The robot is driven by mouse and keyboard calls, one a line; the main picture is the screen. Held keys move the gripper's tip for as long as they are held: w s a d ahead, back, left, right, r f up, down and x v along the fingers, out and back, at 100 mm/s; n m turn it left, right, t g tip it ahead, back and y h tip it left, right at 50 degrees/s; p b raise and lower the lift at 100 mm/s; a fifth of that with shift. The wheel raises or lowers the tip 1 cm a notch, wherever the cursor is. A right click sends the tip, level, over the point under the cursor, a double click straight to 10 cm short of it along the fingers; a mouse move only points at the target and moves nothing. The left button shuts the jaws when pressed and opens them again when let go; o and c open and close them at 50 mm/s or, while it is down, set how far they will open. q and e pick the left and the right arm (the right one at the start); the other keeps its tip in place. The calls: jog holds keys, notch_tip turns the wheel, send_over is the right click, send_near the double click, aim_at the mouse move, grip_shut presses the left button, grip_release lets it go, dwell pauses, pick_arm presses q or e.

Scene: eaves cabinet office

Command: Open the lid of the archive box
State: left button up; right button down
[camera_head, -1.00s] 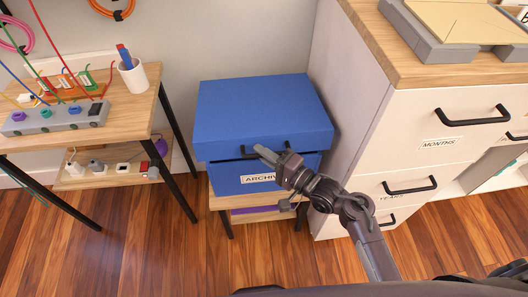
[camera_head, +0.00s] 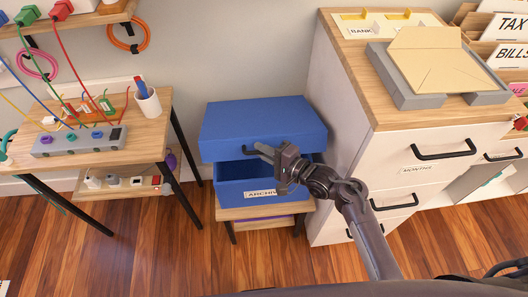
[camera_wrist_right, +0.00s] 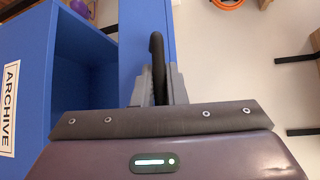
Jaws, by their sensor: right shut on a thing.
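The blue archive box (camera_head: 236,190) stands on a small wooden stand, with a white ARCHIVE label on its front. Its blue lid (camera_head: 262,122) is partly raised, with a dark gap between lid and box at the front. My right gripper (camera_head: 268,151) is shut on the dark lid handle (camera_head: 250,151) at the lid's front edge. In the right wrist view, the handle (camera_wrist_right: 157,65) sits between the fingers, and the open side of the box (camera_wrist_right: 80,70) shows at left. My left gripper is not in view.
A wooden-topped cabinet (camera_head: 350,150) with dark drawer handles stands close at the right of the box. A table (camera_head: 150,125) with a power strip, cables and a pen cup stands at the left. Wooden floor (camera_head: 130,260) is clear in front.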

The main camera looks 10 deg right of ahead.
aim_at(262, 133)
jog(key=shift+m+g, duration=0.4)
jog(key=w+r+p, duration=0.2)
jog(key=r+p, duration=0.2)
jog(key=shift+w+r+p, duration=0.35)
jog(key=shift+w, duration=0.05)
jog(key=shift+w+r+m+g+h+p, duration=0.35)
jog(key=shift+w+r+p, duration=0.25)
jog(key=shift+w+p, duration=0.3)
jog(key=shift+s, duration=0.1)
jog(key=c, duration=1.5)
grip_release()
jog(key=shift+f, duration=0.1)
jog(key=v, duration=0.8)
jog(key=shift+a, duration=0.1)
jog(key=shift+c, duration=0.2)
